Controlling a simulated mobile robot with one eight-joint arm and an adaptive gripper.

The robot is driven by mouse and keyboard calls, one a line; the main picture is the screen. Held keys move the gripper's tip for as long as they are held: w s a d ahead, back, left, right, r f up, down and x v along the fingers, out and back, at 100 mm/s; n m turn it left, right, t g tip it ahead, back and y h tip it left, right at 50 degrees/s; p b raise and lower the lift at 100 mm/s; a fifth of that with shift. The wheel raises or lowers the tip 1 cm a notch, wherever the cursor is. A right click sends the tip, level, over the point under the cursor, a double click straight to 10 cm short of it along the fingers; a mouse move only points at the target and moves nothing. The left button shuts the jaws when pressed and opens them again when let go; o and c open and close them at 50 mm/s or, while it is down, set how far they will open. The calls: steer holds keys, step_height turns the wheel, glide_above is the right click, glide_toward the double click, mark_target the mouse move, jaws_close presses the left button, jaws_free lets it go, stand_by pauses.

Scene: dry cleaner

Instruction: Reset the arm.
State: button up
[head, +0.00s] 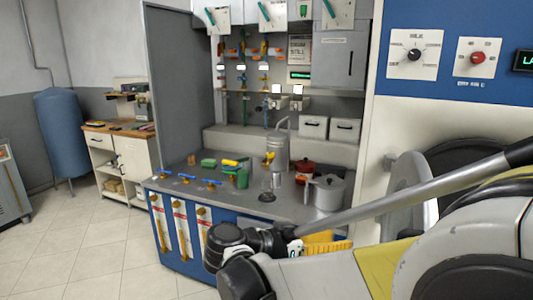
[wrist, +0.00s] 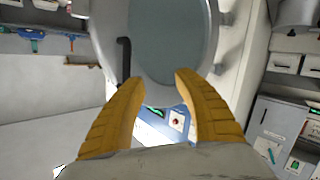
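My gripper shows in the wrist view (wrist: 160,80) as two ridged yellow fingers standing apart, with nothing held between them. Beyond the fingertips in the wrist view is a large round glass machine door (wrist: 168,45). In the head view my arm reaches in from the right edge across the lower part of the picture. Its yellow gripper part (head: 322,243) shows in front of the counter's lower right side. The fingertips cannot be made out clearly there.
A grey counter (head: 225,200) behind my arm carries a grey pot (head: 328,192), a red pot (head: 304,173), a metal canister (head: 277,152) and a green cup (head: 242,179). A blue tank (head: 66,135) stands at the left. The tiled floor (head: 80,250) at lower left is clear.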

steer(key=s+d+f+n+y, duration=0.5)
steer(key=s+d+n+y, duration=0.1)
steer(key=d+y, duration=0.1)
steer(key=s+a+f+n+t+y, duration=0.2)
steer(key=s+a+f+n+y, duration=0.1)
steer(key=s+y, duration=0.4)
steer(key=shift+s+a+n, duration=0.35)
steer(key=shift+s+n, duration=0.55)
steer(key=shift+s, duration=0.35)
